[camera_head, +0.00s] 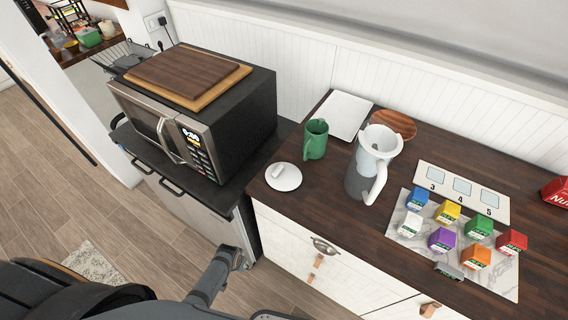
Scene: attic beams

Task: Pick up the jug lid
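The jug lid (287,184) is a round white disc with a small raised grip on top. It lies flat near the left front part of the dark wooden counter, apart from the jug. The jug (361,178) stands upright to its right, with a white top, a grey lower body and a white handle toward the front; its top is open. A grey part of my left arm with its gripper end (238,259) shows low in the view, below the counter front and away from the lid. Its finger opening cannot be made out. My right gripper is not in view.
A green mug (315,140) stands behind the lid, near a white board (345,115) and a wooden bowl (394,124). A microwave (235,125) with cutting boards on top stands left. Several coloured cartons sit on a marbled tray (404,238) at right. Counter in front of the lid is clear.

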